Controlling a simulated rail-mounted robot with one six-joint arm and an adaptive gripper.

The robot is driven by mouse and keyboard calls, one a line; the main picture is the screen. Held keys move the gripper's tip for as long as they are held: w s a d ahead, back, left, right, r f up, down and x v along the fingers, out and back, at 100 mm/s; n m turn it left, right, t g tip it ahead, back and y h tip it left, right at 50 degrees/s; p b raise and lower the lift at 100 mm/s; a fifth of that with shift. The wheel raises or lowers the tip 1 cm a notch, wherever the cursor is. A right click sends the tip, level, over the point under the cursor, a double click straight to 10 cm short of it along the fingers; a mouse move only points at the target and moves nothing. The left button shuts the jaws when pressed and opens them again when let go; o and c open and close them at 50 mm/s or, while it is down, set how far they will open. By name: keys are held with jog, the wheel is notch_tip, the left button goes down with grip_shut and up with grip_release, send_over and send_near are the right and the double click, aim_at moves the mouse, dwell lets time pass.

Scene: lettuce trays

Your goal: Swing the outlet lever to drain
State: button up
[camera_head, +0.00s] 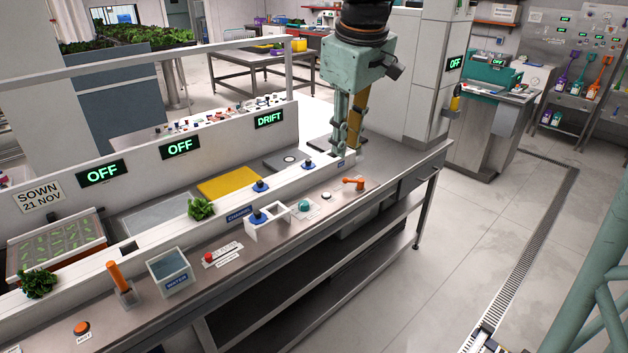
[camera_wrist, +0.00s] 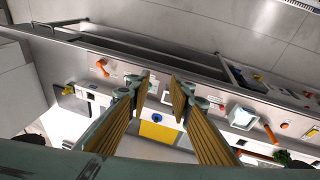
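A small orange lever (camera_head: 353,183) sits near the right end of the bench's front ledge, its arm pointing left in the head view. It also shows at the upper left of the wrist view (camera_wrist: 102,66). No readable label marks it as the outlet lever. My gripper (camera_head: 346,146) hangs fingers down above the bench's right end, behind the lever and apart from it. In the wrist view my gripper (camera_wrist: 161,86) has its two fingers spread with nothing between them. A second orange handle (camera_head: 117,277) stands upright at the left, also seen in the wrist view (camera_wrist: 270,133).
A teal knob (camera_head: 304,205), a white box (camera_head: 267,230), a red button (camera_head: 208,257) and a water container (camera_head: 170,272) line the ledge. Behind the low white wall lie a yellow mat (camera_head: 230,185) and a seedling tray (camera_head: 57,249). Signs read OFF and DRIFT. Floor in front is clear.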

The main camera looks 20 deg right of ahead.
jog(key=w+d+f+n+p, duration=0.2)
jog(key=w+d+p, duration=0.15)
jog(key=w, duration=0.65)
jog(key=n+g+p, duration=0.1)
jog(key=n+p, duration=0.4)
jog(key=p, duration=0.3)
send_over(353, 181)
jog(key=s+a, duration=0.1)
jog(key=s, duration=0.1)
notch_tip(353, 181, down, 19)
jog(key=shift+s+f, duration=0.1)
jog(key=shift+s, duration=0.1)
jog(key=shift+f, duration=0.1)
jog(key=shift+w+d+f, duration=0.2)
jog(key=shift+w+f, duration=0.2)
jog(key=shift+f, duration=1.8)
jog(key=shift+w+d+f, duration=0.15)
jog(key=shift+w+f, duration=0.25)
jog(key=shift+f, duration=1.85)
jog(key=shift+w+d+f, duration=0.2)
jog(key=shift+w+f, duration=0.2)
jog(key=shift+f, duration=1.8)
jog(key=shift+c, duration=0.5)
grip_shut()
